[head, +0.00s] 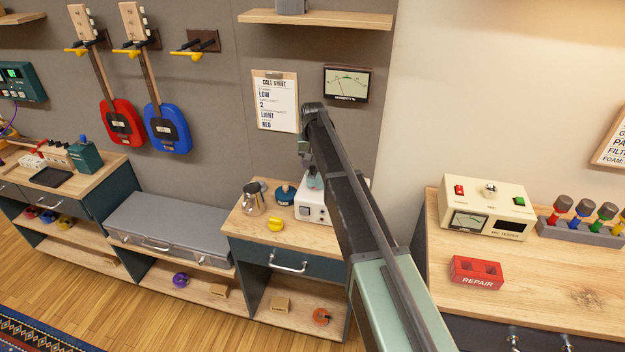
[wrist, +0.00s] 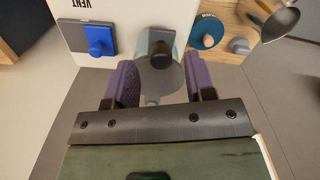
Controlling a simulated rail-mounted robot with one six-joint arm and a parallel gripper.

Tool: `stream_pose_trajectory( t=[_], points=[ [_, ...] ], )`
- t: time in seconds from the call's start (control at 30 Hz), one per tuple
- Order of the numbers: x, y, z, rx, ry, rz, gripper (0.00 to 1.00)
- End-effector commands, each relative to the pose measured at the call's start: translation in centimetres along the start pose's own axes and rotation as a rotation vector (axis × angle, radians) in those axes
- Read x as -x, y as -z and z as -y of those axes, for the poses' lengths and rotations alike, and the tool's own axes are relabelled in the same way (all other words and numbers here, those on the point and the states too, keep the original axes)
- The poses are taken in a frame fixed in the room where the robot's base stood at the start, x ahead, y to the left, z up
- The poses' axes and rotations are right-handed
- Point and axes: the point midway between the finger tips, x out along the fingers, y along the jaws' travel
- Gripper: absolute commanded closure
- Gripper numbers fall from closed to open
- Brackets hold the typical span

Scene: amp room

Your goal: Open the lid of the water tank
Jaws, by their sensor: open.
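The water tank (wrist: 172,85) is a translucent round vessel on a white machine (wrist: 125,18); in the head view the machine (head: 310,209) stands on the wooden counter, partly hidden by my arm. The tank's lid carries a dark knob (wrist: 160,55). My gripper (wrist: 160,76) is open, its two purple-padded fingers to either side of the lid's knob, with gaps on both sides. In the head view my gripper (head: 306,158) is small, above the machine. Whether the fingers reach down to knob height is unclear. The lid appears closed.
A teal round item (head: 285,194), a metal pitcher (head: 253,200) and a yellow object (head: 276,224) stand to the left. A meter (head: 347,84) and a call sheet (head: 275,100) hang behind.

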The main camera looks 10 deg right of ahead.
Motion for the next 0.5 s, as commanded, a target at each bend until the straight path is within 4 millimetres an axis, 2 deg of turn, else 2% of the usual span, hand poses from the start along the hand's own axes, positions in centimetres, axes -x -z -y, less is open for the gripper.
stream_pose_trajectory(
  t=[0.03, 0.1, 0.37, 0.5],
  points=[
    [-1.83, 0.00, 0.01, 0.000, 0.000, 0.000, 0.50],
    [-2.32, 0.00, 0.01, 0.000, 0.000, 0.000, 0.50],
    [-2.07, 0.00, 0.01, 0.000, 0.000, 0.000, 0.50],
    [-2.06, -0.01, 0.01, 0.000, 0.000, 0.000, 0.69]
  ],
)
